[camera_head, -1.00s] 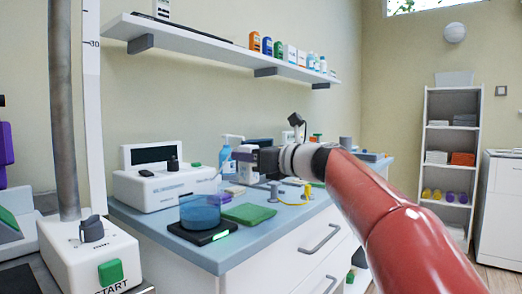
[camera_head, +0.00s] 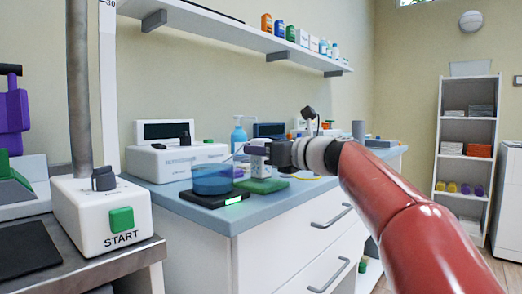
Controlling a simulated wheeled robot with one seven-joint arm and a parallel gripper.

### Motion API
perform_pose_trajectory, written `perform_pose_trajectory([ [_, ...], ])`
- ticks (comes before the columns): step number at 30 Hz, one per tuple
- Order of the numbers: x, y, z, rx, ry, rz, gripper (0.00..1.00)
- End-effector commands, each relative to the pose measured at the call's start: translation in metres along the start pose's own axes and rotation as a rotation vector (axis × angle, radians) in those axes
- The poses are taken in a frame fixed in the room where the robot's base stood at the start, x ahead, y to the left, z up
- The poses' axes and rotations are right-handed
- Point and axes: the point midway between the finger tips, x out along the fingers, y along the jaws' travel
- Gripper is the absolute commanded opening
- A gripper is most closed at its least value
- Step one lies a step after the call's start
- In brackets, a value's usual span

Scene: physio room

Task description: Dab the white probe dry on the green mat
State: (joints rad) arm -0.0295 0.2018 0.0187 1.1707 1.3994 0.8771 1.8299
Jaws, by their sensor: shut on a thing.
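The green mat (camera_head: 268,186) lies flat on the blue-grey counter top, just right of a blue bowl (camera_head: 210,180). My gripper (camera_head: 266,154) is above the mat and reaches in from the right. It is shut on the white probe (camera_head: 257,166), which shows small and pale below the fingers, over the mat. I cannot tell whether the probe's lower end touches the mat. My gripper's wrist hides part of the counter behind it.
The bowl stands on a black plate (camera_head: 214,200) with a lit green patch near the counter's front edge. A white device (camera_head: 175,160) and a pump bottle (camera_head: 239,133) stand behind. A START box (camera_head: 100,215) is at left. A shelf (camera_head: 215,33) hangs above.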

Motion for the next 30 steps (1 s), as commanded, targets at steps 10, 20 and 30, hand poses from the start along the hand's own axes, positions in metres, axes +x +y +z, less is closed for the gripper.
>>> perform_pose_trajectory([
  [10, -0.0001, 0.0001, 0.0004, 0.0, -0.001, 0.0, 0.08],
  [20, -0.0001, 0.0001, -0.0026, 0.0, -0.001, 0.0, 0.08],
  [30, -0.0001, 0.0001, -0.0068, 0.0, -0.001, 0.0, 0.08],
])
